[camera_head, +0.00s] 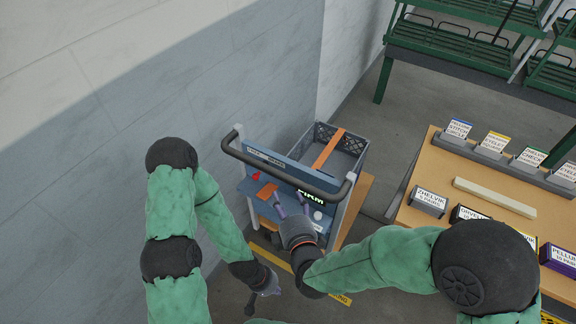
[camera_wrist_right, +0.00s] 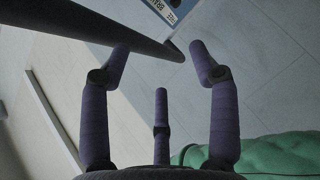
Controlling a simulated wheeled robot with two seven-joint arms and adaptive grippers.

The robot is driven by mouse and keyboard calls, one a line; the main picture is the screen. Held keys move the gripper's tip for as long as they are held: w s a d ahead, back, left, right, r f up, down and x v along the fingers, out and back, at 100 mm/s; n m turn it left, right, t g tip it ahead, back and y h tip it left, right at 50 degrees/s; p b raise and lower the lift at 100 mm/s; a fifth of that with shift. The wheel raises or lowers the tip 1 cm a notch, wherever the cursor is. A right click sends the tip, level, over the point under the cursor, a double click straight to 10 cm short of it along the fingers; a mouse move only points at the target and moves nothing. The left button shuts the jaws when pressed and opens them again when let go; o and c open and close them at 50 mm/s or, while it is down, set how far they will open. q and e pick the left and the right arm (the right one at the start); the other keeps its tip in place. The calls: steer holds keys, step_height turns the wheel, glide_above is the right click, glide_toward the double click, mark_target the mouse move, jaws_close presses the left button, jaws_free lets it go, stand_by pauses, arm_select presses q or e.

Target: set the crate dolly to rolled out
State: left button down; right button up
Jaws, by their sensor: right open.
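A blue-grey wheeled unit, which looks like the crate dolly (camera_head: 283,171), stands by the wall with a black push handle (camera_head: 283,178) across its near top. A dark open crate (camera_head: 345,140) with an orange strap sits at its back. My right gripper (camera_head: 290,196) is open and empty over the front panel, by the handle.
The panel holds a red knob (camera_head: 255,176), an orange piece (camera_head: 266,191) and a lit display (camera_head: 311,197). A wooden table (camera_head: 420,180) with labelled boxes stands right. Green racks (camera_head: 450,45) stand behind. Grey floor between wall and table is narrow.

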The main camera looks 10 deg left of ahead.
mark_target(276, 175)
steer(key=shift+n+t, duration=0.4)
steer(key=shift+n, duration=0.2)
steer(key=w+a+b, duration=0.1)
steer(key=w, duration=0.1)
steer(key=w+a+b, duration=0.1)
steer(key=w+a, duration=0.1)
steer(key=w, duration=0.1)
steer(key=w+a+r+b, duration=0.1)
steer(key=w, duration=0.2)
steer(key=shift+w+a+r, duration=0.1)
steer(key=shift+a, duration=0.15)
steer(key=shift+x, duration=0.95)
arm_select(q)
steer(key=f, duration=0.1)
steer(key=w+f, duration=0.1)
steer(key=f, duration=0.1)
steer(key=shift+d+f, duration=0.1)
steer(key=shift+f, duration=0.1)
arm_select(e)
steer(key=shift+r, duration=0.1)
jaws_close()
